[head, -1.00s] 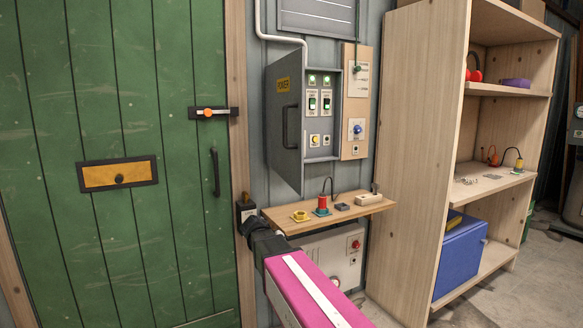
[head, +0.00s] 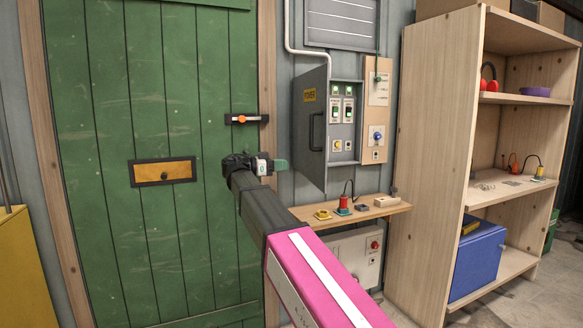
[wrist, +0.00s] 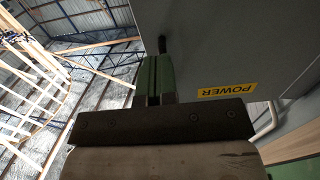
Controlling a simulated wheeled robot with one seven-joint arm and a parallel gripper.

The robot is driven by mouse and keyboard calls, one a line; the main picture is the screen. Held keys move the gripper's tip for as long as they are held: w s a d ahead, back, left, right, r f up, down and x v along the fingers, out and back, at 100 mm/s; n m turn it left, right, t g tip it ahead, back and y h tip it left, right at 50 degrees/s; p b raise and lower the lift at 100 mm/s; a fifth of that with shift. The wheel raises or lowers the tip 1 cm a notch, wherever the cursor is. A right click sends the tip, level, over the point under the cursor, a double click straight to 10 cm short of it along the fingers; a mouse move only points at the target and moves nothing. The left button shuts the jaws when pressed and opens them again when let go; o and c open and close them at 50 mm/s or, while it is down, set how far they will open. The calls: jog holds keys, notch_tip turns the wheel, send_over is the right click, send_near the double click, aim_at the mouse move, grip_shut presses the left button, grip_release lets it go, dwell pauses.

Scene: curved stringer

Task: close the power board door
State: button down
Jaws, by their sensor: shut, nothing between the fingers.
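The power board door (head: 311,128) is a grey panel with a yellow POWER label (head: 309,95) and a dark vertical handle (head: 317,131). It stands swung open to the left of the grey board (head: 345,121), whose switches show. My gripper (head: 281,164) is in front of the wall, just left of the door's lower part. Its green fingers are together and empty. In the wrist view the fingers (wrist: 155,78) are shut in front of the grey door face (wrist: 225,50), with the label upside down at right. I cannot tell whether the fingertips touch the door.
A small wooden shelf (head: 385,212) with a red cylinder (head: 344,203) and other small items is below the board. A tall wooden shelving unit (head: 430,150) stands to the right. A green door (head: 105,110) with an orange latch is at left.

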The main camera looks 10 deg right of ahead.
aim_at(321, 163)
jog(key=d, duration=0.4)
jog(key=w+d, duration=0.1)
jog(key=d, duration=0.7)
jog(key=shift+w+d, duration=0.15)
jog(key=shift+w, duration=0.2)
